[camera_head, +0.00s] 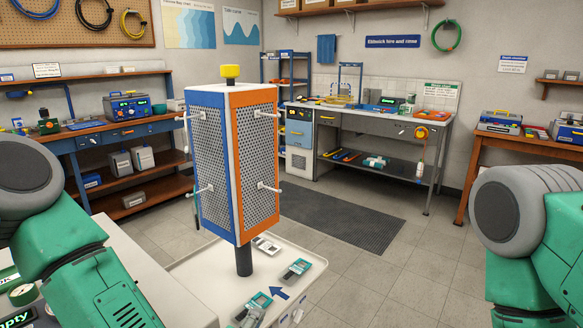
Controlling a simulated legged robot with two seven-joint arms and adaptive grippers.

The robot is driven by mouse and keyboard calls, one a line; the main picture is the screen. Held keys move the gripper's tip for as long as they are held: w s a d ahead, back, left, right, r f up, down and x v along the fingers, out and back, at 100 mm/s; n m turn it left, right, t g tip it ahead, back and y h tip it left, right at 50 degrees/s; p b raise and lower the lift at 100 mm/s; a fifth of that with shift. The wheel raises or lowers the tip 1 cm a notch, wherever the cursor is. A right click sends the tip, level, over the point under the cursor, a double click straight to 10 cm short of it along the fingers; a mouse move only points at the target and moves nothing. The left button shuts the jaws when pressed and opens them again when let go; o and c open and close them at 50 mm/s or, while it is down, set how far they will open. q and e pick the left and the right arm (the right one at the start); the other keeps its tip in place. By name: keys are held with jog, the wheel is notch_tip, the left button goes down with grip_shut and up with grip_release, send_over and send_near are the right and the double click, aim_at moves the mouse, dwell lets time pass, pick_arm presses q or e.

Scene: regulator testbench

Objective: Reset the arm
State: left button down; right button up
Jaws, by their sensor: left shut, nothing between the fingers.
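My left arm (88,285) comes in from the left as green links with a grey joint, and runs off the bottom edge. My right arm (535,240) stands at the right edge, also green and grey. No fingers of either gripper show; both are outside the picture. Between the arms stands a tower (235,165) with perforated panels, blue and orange frames, white pegs and a yellow knob on top. It stands upright on a dark post (243,262) on a white tray top (200,282). Neither arm visibly touches it.
Handheld meters (296,270) and a blue arrow (279,293) are on the tray top. A gauge (22,293) and an "Empty" label (18,319) lie at lower left. Benches (390,120) line the walls. A dark mat (350,222) lies on open floor.

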pick_arm(q)
jog(key=s+a+f+m+g, duration=0.4)
jog(key=s+f, duration=0.3)
jog(key=f, duration=0.1)
jog(key=s+a+f+m+g, duration=0.4)
jog(key=s+f, duration=0.2)
jog(key=f, duration=0.2)
jog(key=s+a+f+m+g+y, duration=0.2)
jog(key=s+a+g, duration=0.1)
jog(key=s+a, duration=0.4)
jog(key=s+a+f+m+g+y, duration=0.2)
jog(key=s+a+f+g, duration=0.1)
jog(key=s+a, duration=0.3)
jog(key=shift+s+a+f+m, duration=0.15)
jog(key=shift+s+a+m, duration=0.2)
jog(key=shift+s, duration=0.35)
jog(key=shift+w, duration=0.15)
